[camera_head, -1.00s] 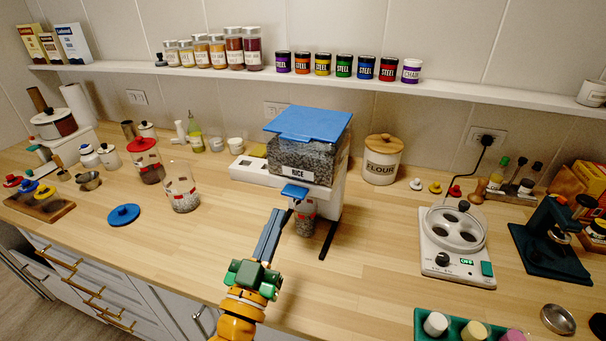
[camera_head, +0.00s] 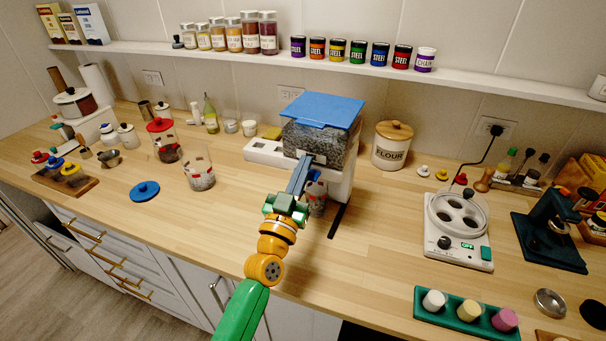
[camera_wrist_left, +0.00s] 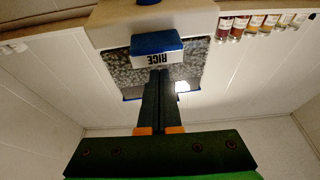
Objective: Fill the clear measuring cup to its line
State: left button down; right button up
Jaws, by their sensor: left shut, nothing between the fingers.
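The rice dispenser (camera_head: 318,140) has a blue lid, a clear bin of grey-speckled grain and a white base. A clear cup (camera_head: 317,201) with a red mark stands under its spout, partly hidden by my arm, with grain visible in it. My left gripper (camera_head: 307,164) is shut and empty, its tips in front of the dispenser's label area. In the left wrist view the shut fingers (camera_wrist_left: 160,74) point at the RICE label, close to the blue lever (camera_wrist_left: 157,44). I cannot tell whether they touch it. My right gripper is not in view.
An open clear jar (camera_head: 199,173) with some grain stands left, near a blue lid (camera_head: 144,191). A red-lidded jar (camera_head: 164,143) is behind. The flour canister (camera_head: 391,146) and white electric appliance (camera_head: 458,228) are to the right. The front middle counter is clear.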

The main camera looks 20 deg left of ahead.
pick_arm(q)
notch_tip(320, 180, down, 3)
jog(key=shift+r, duration=0.2)
jog(key=shift+f, duration=0.1)
